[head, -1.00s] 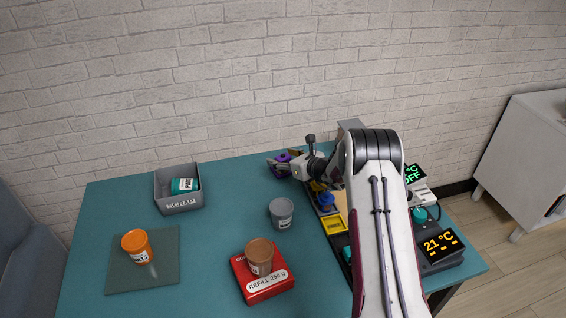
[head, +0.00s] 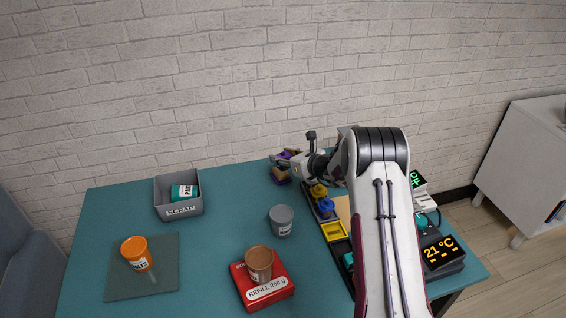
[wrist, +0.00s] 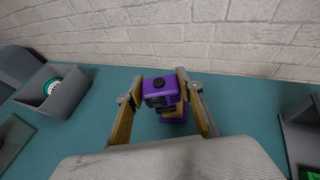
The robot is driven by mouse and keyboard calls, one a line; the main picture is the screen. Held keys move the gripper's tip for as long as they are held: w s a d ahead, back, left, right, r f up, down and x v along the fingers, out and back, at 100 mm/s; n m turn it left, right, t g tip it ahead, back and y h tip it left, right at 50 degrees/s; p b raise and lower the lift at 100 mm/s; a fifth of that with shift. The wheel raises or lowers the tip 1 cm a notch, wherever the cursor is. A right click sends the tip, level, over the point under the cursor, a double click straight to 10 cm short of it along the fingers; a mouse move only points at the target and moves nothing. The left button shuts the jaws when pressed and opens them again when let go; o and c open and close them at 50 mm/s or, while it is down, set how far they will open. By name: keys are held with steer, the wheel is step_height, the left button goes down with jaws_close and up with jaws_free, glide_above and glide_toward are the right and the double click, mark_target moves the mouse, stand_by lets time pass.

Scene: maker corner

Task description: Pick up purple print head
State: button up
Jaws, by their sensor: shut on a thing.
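The purple print head (wrist: 160,92) is between the two fingers of my gripper (wrist: 157,83) in the wrist view. The fingers are shut on it from both sides. In the head view the print head (head: 283,157) is small and partly covered by my gripper, near the table's back edge. A purple and tan piece (head: 281,175) shows just below it; I cannot tell whether the two touch.
A yellow print head (head: 319,191) and a blue one (head: 327,207) stand in a rack beside my arm, above an empty-looking yellow slot (head: 334,232).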

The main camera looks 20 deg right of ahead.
mark_target(283, 153)
steer(key=shift+r, duration=3.2)
steer(key=shift+r, duration=0.2)
steer(key=shift+f, duration=0.2)
steer(key=shift+f, duration=2.95)
steer(key=shift+f, duration=0.15)
steer(key=shift+f, duration=1.75)
